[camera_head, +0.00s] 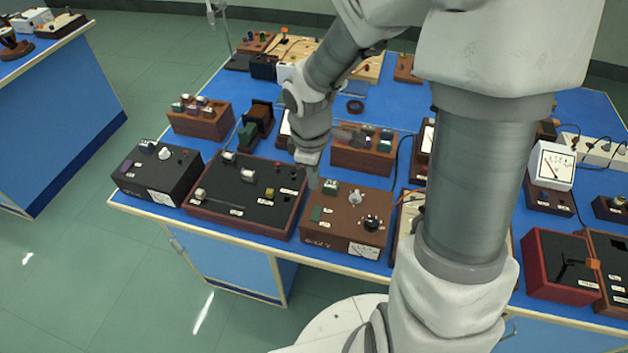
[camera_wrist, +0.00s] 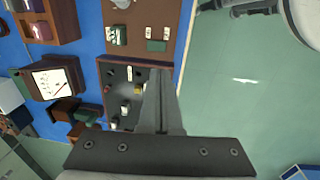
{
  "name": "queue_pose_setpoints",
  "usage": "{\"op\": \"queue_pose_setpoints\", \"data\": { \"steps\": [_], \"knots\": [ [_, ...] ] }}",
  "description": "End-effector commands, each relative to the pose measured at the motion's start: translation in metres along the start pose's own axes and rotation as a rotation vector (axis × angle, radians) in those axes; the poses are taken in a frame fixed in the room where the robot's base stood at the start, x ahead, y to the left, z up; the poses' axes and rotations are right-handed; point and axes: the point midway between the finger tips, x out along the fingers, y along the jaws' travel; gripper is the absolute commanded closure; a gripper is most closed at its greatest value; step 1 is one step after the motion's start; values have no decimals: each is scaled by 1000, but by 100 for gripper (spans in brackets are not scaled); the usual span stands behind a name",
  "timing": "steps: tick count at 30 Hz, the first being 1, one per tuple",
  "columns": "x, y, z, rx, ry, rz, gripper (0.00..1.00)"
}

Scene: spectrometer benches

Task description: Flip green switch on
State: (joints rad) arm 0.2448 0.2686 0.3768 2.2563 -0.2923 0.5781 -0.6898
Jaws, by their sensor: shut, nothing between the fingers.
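The brown instrument box (camera_head: 345,228) stands near the front edge of the blue bench, with a dark green switch (camera_head: 317,213) on its left part. A second small green-topped part (camera_head: 330,187) sits further back on its panel. In the wrist view the same brown box is at the top, with a flat green piece (camera_wrist: 157,46) and a green-topped block (camera_wrist: 117,35). My gripper (camera_head: 313,184) is shut and empty, pointing down by the box's back left corner. In the wrist view its fingertips (camera_wrist: 160,72) show between the brown box and the neighbouring black panel. Contact cannot be told.
A wide black-topped box (camera_head: 245,190) with several knobs stands just left of the brown box. A smaller black box (camera_head: 155,175) is further left. A wooden block with knobs (camera_head: 363,150) is behind. My arm hides part of the bench to the right.

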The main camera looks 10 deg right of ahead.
Motion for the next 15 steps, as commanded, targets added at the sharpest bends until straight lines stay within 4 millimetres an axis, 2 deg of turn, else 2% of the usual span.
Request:
{"op": "queue_pose_setpoints", "data": {
  "steps": [15],
  "knots": [
    [7, 6, 0, 4, 2, 19, 100]
  ]
}}
